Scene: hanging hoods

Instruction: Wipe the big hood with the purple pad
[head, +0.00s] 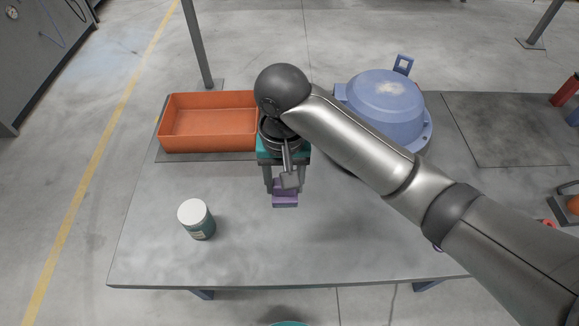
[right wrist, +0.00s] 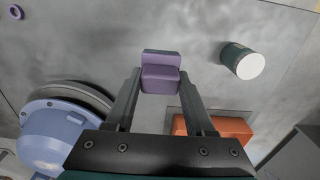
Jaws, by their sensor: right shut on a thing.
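The purple pad (head: 285,199) is a small block with a raised grip; it also shows in the right wrist view (right wrist: 160,80). My right gripper (head: 284,187) is shut on it, with one finger on each side, over the middle of the table. I cannot tell how far the pad is above the table. The big hood (head: 385,105) is a blue dome with a wide rim and a bracket at its back, at the table's rear right. A pale smudge marks its top. My right forearm hides its lower left side. The hood also shows in the right wrist view (right wrist: 55,130). My left gripper is out of view.
An orange tray (head: 208,145) sits at the table's rear left. A green jar with a white lid (head: 196,219) stands at the front left. A dark flat mat (head: 505,130) lies farther right.

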